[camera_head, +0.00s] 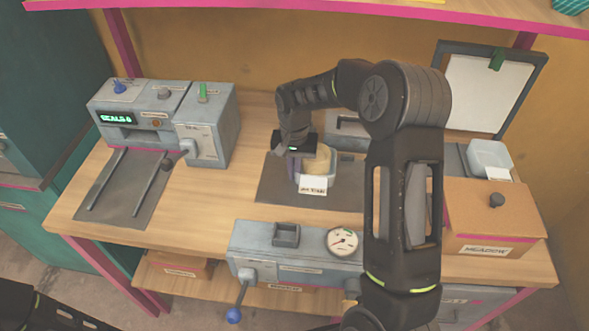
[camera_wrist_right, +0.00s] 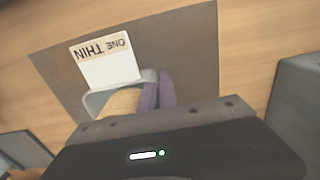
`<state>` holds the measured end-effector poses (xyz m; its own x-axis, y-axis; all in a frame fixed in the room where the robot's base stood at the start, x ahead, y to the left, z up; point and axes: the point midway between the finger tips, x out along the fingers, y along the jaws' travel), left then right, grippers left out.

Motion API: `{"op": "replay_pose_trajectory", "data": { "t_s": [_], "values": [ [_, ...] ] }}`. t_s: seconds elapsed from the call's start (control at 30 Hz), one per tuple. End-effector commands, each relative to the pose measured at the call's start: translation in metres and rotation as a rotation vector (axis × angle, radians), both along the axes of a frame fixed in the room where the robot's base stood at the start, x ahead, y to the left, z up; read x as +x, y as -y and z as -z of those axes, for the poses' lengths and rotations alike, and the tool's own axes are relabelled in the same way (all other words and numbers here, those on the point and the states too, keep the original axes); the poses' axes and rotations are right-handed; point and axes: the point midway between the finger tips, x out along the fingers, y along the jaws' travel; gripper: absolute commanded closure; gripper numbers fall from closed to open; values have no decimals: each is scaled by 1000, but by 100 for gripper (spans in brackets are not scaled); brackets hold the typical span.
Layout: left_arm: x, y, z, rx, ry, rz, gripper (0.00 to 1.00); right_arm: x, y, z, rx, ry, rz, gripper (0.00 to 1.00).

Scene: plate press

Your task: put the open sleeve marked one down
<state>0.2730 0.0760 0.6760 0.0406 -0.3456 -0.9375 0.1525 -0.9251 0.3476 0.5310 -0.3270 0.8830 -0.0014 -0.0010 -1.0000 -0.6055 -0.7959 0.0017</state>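The open sleeve (camera_head: 318,176) is a pale, open-topped holder with a tan, round-edged thing inside. It is over the dark mat (camera_head: 275,190) in the middle of the bench. Its white label (camera_wrist_right: 103,63) reads "ONE THIN", upside down in the right wrist view. My right gripper (camera_head: 296,168) comes down at the sleeve's left side in the head view. In the wrist view its two purple fingers (camera_wrist_right: 158,92) are close together at the sleeve's side wall, seemingly pinching it. Whether the sleeve's base touches the mat is hidden. My left gripper is not visible; only dark arm parts show bottom left.
A grey machine (camera_head: 205,130) with a lit display stands at the left. A grey unit with a dial (camera_head: 342,241) and blue-knobbed lever is in front. A brown box (camera_head: 492,222) labelled "MEADOW", a pale tray (camera_head: 489,157) and a framed board (camera_head: 487,90) are at the right.

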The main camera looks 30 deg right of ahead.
Motion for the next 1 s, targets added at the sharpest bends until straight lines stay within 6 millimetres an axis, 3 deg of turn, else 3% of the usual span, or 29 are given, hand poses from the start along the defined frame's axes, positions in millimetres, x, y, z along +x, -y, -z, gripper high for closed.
{"op": "replay_pose_trajectory", "data": {
  "t_s": [0.27,0.53,0.83,1.0],
  "values": [
    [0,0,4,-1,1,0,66,0,0,4,-1,1,0,100],
    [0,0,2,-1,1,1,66,0,0,2,0,0,0,76],
    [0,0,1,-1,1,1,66,0,0,0,-1,1,0,75],
    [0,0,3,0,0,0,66,1,1,-11,-2,4,0,75]
  ]
}}
